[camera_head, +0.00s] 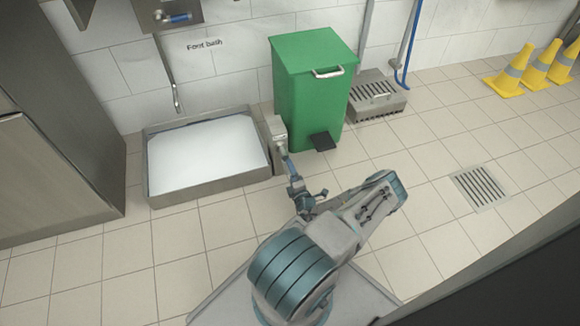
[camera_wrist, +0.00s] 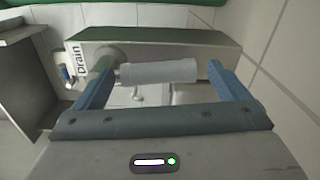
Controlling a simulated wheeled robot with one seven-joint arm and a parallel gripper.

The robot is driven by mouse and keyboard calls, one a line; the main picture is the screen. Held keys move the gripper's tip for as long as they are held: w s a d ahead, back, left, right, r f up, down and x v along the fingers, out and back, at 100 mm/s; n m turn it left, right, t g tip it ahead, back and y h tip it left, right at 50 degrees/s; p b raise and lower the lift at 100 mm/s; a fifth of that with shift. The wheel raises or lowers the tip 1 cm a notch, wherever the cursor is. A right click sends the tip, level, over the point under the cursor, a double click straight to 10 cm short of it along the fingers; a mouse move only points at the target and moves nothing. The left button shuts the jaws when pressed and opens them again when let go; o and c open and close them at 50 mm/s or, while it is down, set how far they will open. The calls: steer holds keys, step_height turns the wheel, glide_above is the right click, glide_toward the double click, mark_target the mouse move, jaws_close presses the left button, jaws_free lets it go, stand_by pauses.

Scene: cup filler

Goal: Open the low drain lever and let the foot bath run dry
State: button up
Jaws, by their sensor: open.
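The foot bath (camera_head: 212,188) is a low square steel basin at the left in the head view. A pale, flat surface of liquid (camera_head: 205,152) fills its inside. The drain housing (camera_head: 278,132) stands at its right wall. In the wrist view a white label reading "Drain" (camera_wrist: 75,60) is on the left of it. The drain lever's grey cylindrical grip (camera_wrist: 158,72) lies crosswise in the wrist view. My gripper (camera_wrist: 158,82) is open, with a blue finger near each end of the grip. I cannot tell whether they touch it. In the head view my gripper (camera_head: 283,152) is small beside the housing.
A green pedal bin (camera_head: 308,90) stands close behind and right of the drain housing, its black pedal (camera_head: 322,141) low in front. A slotted steel box (camera_head: 378,97), floor grate (camera_head: 479,187) and yellow cones (camera_head: 510,75) are further right.

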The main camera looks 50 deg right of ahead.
steer(key=shift+p+v, duration=0.55)
steer(key=shift+v, duration=1.6)
